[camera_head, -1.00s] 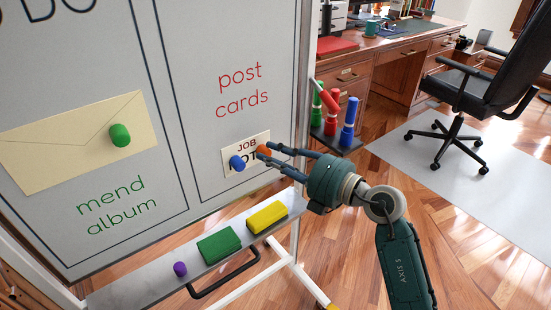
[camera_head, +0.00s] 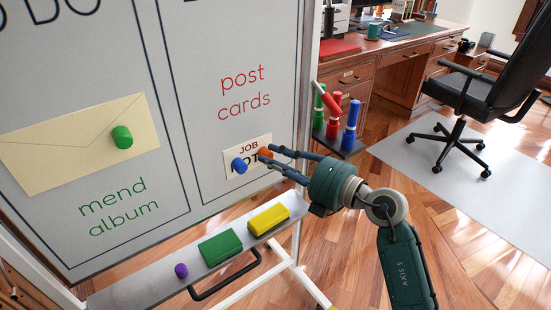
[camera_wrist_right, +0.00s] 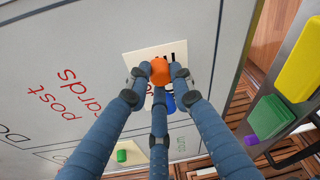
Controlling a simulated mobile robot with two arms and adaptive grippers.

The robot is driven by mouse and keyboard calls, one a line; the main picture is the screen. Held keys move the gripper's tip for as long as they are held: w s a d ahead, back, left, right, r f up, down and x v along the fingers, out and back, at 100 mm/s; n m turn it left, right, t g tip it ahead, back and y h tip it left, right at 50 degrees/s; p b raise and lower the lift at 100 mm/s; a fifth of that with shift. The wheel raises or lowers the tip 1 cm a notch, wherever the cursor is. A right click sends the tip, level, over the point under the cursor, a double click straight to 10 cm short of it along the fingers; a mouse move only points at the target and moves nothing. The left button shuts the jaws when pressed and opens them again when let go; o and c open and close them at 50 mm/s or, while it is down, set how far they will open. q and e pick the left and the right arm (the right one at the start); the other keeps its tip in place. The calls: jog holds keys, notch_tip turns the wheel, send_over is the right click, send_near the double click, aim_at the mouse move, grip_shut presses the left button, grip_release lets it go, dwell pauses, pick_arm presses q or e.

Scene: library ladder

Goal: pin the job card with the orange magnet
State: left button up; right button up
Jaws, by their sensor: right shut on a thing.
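The job card (camera_head: 233,173) lies flat against the whiteboard under the words "post cards". A blue magnet (camera_head: 239,165) sits on its left part. My right gripper (camera_head: 269,156) is shut on the orange magnet (camera_head: 264,154) at the card's right part. In the right wrist view the orange magnet (camera_wrist_right: 160,71) is between my fingertips, in front of the card (camera_wrist_right: 137,63). The blue magnet (camera_wrist_right: 167,103) shows beyond my fingers there. Whether the orange magnet touches the card is hard to tell. My fingers hide some of the card's print. My left gripper is not in view.
The whiteboard (camera_head: 225,45) also bears an envelope (camera_head: 60,150) under a green magnet (camera_head: 122,137). The tray (camera_head: 130,287) below holds a purple magnet (camera_head: 181,270), a green eraser (camera_head: 220,246) and a yellow eraser (camera_head: 268,218). Markers (camera_head: 333,118) stand at the board's right edge.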

jog(key=o, duration=1)
